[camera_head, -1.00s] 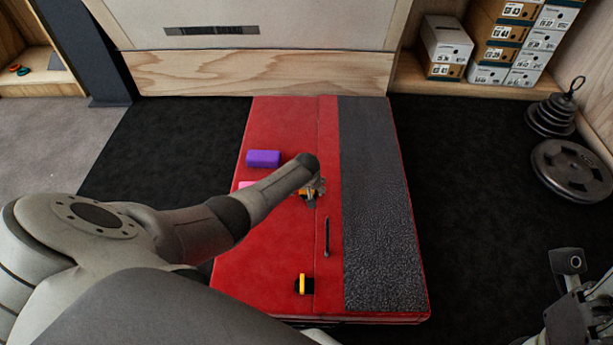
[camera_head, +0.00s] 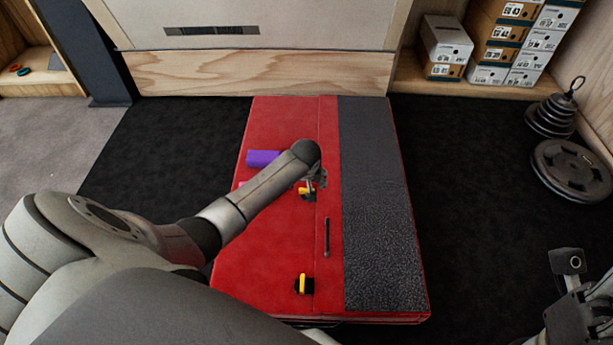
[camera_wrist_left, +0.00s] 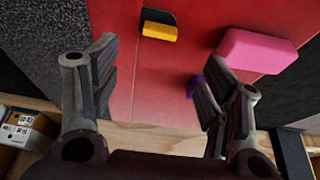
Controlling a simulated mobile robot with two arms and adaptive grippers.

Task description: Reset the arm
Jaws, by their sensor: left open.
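My left gripper (camera_wrist_left: 155,95) is open and empty above the red crash pad (camera_head: 260,260). In the head view, the left gripper (camera_head: 315,182) is small and partly hidden behind my left forearm. A yellow and black item (camera_head: 306,192) lies on the pad close by it; it also shows beyond the fingertips in the left wrist view (camera_wrist_left: 159,31). A pink block (camera_wrist_left: 257,51) lies beside it, mostly hidden by my arm in the head view. A purple block (camera_head: 262,158) lies farther back. My right gripper (camera_head: 580,310) is cut off at the lower right edge.
Another yellow and black item (camera_head: 303,284) and a thin dark bar (camera_head: 327,238) lie on the pad. Weight plates (camera_head: 571,170) stand on the floor at right. Shoe boxes (camera_head: 510,40) are stacked at the back right. The pad's grey strip (camera_head: 382,220) is clear.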

